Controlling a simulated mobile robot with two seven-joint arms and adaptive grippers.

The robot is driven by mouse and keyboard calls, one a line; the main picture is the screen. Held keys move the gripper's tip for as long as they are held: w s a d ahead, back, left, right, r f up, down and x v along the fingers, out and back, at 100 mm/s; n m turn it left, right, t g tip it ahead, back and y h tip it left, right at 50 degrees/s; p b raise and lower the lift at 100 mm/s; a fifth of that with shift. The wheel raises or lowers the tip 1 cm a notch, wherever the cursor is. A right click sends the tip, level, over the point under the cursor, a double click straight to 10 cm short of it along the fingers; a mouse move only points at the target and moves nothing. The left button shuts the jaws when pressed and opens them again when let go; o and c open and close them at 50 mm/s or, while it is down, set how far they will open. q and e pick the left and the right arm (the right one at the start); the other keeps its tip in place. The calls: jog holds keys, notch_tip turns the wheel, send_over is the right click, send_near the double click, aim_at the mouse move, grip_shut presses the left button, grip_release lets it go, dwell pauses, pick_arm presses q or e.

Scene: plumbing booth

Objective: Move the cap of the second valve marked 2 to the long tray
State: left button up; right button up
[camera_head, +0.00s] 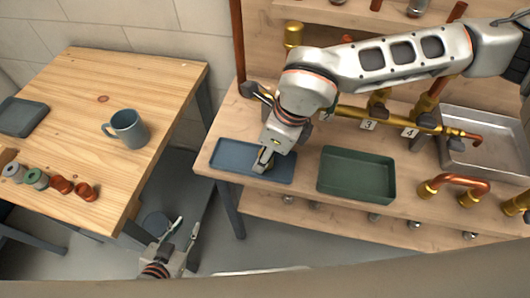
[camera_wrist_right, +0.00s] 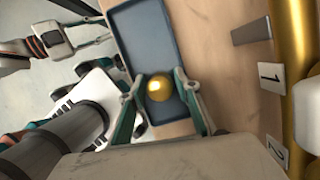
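The long tray (camera_head: 228,157) is blue, shallow and rectangular, at the left of the workbench; it also shows in the right wrist view (camera_wrist_right: 143,30). My right gripper (camera_head: 264,160) is over this tray, pointing down. In the right wrist view, its fingers (camera_wrist_right: 163,88) are closed around a round gold cap (camera_wrist_right: 159,88), above the near part of the tray. Whether the cap touches the tray floor cannot be told. The label 2 (camera_wrist_right: 278,152) stands beside the gold pipe; its valve is hidden. My left gripper (camera_head: 184,232) is open and empty, low between the tables.
A green tray (camera_head: 357,175) stands right of the long tray. A metal tray (camera_head: 490,150) and copper-brass pipework (camera_head: 455,187) are farther right. Labels 3 (camera_head: 368,125) and 4 (camera_head: 410,132) mark the brass pipe. A wooden table (camera_head: 75,130) at left holds a mug (camera_head: 128,128).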

jog(key=shift+d+r, duration=0.1)
jog(key=shift+r, duration=0.45)
jog(key=v, duration=1.1)
jog(key=shift+p, duration=0.35)
jog(key=shift+s, duration=0.1)
